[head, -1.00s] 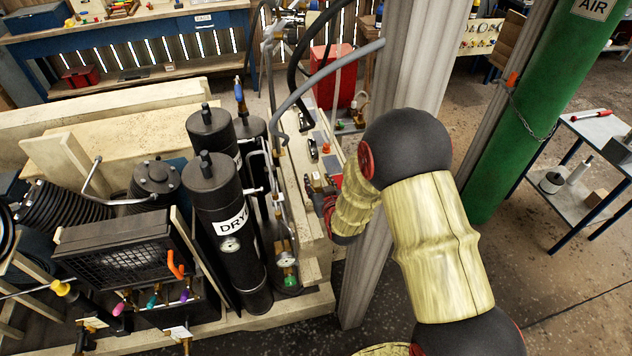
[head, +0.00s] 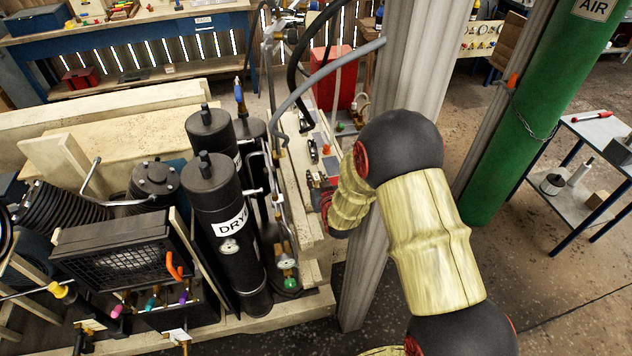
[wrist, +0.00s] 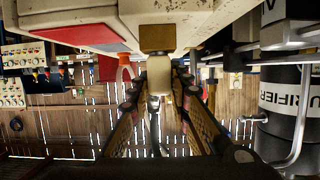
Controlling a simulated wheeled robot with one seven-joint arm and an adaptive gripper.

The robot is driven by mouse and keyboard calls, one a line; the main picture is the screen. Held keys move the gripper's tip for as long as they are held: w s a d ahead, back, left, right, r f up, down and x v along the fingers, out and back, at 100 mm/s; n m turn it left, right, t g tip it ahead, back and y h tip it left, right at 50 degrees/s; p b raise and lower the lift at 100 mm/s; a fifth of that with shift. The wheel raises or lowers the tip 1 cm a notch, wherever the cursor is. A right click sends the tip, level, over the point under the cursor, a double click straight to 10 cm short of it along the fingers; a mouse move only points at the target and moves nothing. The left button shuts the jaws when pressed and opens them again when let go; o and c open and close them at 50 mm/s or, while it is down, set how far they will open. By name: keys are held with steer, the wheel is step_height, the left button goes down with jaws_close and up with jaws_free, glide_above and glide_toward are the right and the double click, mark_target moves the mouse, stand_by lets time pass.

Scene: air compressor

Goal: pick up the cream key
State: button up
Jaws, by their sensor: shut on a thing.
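The cream key (wrist: 159,76) is in the middle of the wrist view, a small pale block right against a brown fitting (wrist: 157,39) on the cream frame. My gripper (wrist: 158,92) has one finger on each side of the key and is shut on it. In the head view my gripper (head: 321,190) is at the right side of the compressor's cream frame (head: 312,243), largely hidden by my wrist. I cannot make out the key in the head view.
Black dryer cylinders (head: 219,200) stand left of my gripper; a purifier cylinder (wrist: 285,100) is at right in the wrist view. A grey post (head: 410,75) stands close behind my arm. A grey hose (head: 325,72) arches above. An orange key (wrist: 126,68) is beside the fingers.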

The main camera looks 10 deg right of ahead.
jaws_close()
steer(key=shift+r, duration=0.15)
